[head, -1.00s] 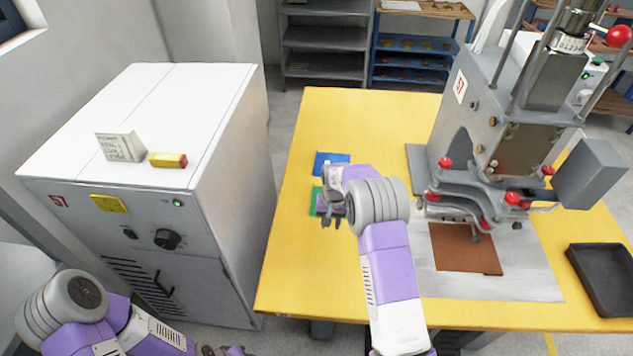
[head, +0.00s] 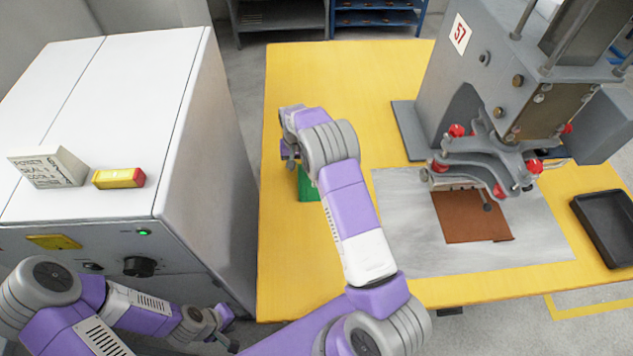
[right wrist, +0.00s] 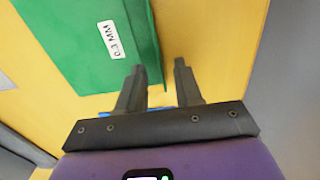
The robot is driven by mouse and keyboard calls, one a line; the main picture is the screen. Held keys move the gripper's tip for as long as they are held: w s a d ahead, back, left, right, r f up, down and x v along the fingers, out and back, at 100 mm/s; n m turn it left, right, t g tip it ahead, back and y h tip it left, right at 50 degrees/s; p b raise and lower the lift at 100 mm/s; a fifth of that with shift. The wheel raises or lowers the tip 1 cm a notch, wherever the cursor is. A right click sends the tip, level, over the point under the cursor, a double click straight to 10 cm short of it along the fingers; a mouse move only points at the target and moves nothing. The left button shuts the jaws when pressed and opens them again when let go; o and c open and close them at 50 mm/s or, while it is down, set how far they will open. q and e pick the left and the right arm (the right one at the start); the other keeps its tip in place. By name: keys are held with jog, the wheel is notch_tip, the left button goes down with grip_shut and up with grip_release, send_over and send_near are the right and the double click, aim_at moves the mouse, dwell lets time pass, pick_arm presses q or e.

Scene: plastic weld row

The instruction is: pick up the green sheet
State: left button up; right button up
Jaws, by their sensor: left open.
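The green sheet (head: 307,187) lies on the yellow table near its left edge, mostly hidden by my right arm in the head view. In the right wrist view the green sheet (right wrist: 90,55) fills the upper left and carries a white "0.3 MM" label. My right gripper (right wrist: 158,75) is open, its fingers spread near the sheet's edge; I cannot tell whether they touch it. It also shows in the head view (head: 289,153), partly hidden by its wrist. My left gripper (head: 218,328) is open and empty, low beside the white cabinet, away from the sheet.
A bit of something blue (right wrist: 160,107) shows behind the right fingers. The press (head: 500,110) stands right of my right arm, with a brown sheet (head: 465,215) under it. A black tray (head: 606,226) is at the far right. The white cabinet (head: 180,120) borders the table's left.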

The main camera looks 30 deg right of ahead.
jog(key=shift+f, duration=0.8)
jog(key=shift+c, duration=0.2)
grip_shut()
jog(key=shift+r, duration=0.1)
